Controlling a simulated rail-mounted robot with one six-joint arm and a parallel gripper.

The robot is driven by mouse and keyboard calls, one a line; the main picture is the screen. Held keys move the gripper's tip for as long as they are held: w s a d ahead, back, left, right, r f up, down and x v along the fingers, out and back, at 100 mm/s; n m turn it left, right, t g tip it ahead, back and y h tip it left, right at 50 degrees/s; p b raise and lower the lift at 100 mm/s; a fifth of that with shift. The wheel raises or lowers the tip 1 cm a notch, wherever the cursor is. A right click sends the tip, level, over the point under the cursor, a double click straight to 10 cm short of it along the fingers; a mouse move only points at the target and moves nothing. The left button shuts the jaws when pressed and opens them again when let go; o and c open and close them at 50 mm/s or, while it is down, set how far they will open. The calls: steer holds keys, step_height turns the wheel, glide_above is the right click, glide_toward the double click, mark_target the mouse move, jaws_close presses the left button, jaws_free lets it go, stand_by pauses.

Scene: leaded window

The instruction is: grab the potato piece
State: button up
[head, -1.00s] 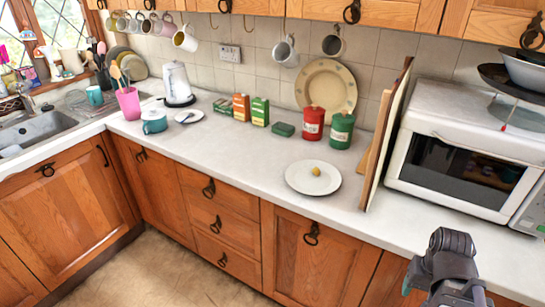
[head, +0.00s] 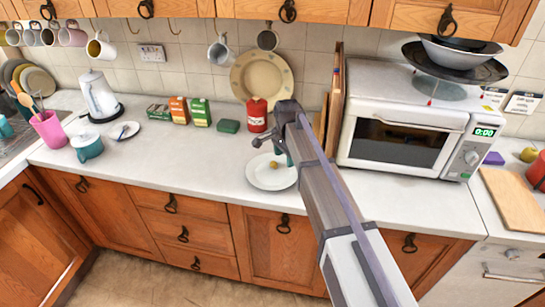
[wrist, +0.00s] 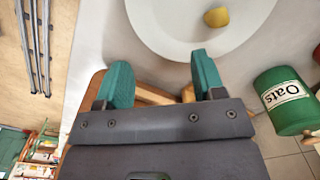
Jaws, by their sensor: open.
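The potato piece (head: 273,164) is a small yellow-brown lump on a white plate (head: 257,180) on the counter. In the wrist view the potato piece (wrist: 216,17) lies near the top edge, on the white plate (wrist: 150,28). My gripper (head: 283,158) is over the plate's back right in the head view, partly hidden by my arm. In the wrist view my gripper (wrist: 162,72) has two teal fingers spread apart with nothing between them. The potato piece is beyond the fingertips, towards the right finger, and apart from them.
A green Oats canister (wrist: 290,100) stands right of my fingers in the wrist view. A red canister (head: 257,114) is behind the plate. Upright boards (head: 332,105) and a microwave (head: 402,125) stand to the right. The counter left of the plate (head: 190,150) is clear.

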mark_target(273, 162)
steer(key=w+a+r+m, duration=0.1)
steer(key=w+a+m, duration=0.4)
steer(key=w+m, duration=0.3)
steer(key=shift+m, duration=0.3)
steer(key=f+b, duration=0.3)
steer(key=s+f+b, duration=0.1)
steer(key=f+b, duration=0.6)
steer(key=f, duration=0.1)
steer(key=shift+s+d+b, duration=0.15)
steer(key=shift+d+b, duration=0.1)
steer(key=shift+b, duration=0.1)
steer(key=shift+r, duration=0.3)
steer(key=shift+c, duration=0.9)
steer(key=c, duration=0.8)
